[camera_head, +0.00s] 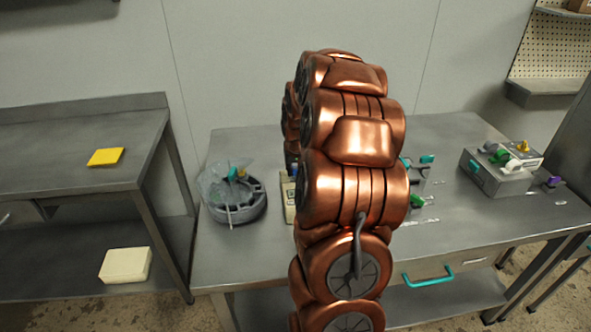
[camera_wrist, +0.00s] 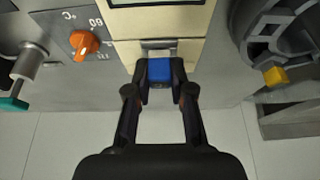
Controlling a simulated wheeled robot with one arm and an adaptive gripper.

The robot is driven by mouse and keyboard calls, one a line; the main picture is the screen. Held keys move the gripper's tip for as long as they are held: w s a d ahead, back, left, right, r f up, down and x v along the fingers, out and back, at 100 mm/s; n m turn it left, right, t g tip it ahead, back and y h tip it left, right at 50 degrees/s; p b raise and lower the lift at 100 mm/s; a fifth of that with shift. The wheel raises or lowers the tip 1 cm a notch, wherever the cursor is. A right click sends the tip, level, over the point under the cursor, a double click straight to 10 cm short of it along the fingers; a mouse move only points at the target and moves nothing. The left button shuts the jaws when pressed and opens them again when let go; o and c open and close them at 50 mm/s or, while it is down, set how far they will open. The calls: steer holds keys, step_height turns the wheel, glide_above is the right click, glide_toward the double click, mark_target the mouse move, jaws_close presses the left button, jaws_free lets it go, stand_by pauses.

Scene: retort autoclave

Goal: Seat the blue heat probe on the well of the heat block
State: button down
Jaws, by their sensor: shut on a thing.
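My gripper (camera_wrist: 160,88) is shut on the blue heat probe (camera_wrist: 160,70) in the wrist view, with one dark finger on each side of it. A small grey metal piece (camera_wrist: 157,44) shows just beyond the probe, against a cream-coloured body (camera_wrist: 126,54). I cannot tell whether the probe touches the metal piece, or whether this is the heat block's well. Part of a cream unit (camera_head: 288,199) shows at the arm's left edge.
In the wrist view, an orange knob (camera_wrist: 84,45) on a grey panel and a teal handle (camera_wrist: 14,104) lie left. A dark grey round holder (camera_wrist: 252,50) with a yellow piece lies right. In the head view, a grey valve box (camera_head: 497,175) stands at the table's right.

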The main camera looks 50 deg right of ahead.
stand_by(0.4)
steer(key=c, duration=0.9)
jaws_free()
steer(key=shift+c, duration=0.2)
steer(key=shift+o, duration=0.3)
steer(key=o, duration=0.3)
steer(key=shift+o, duration=0.2)
steer(key=shift+r, duration=3.45)
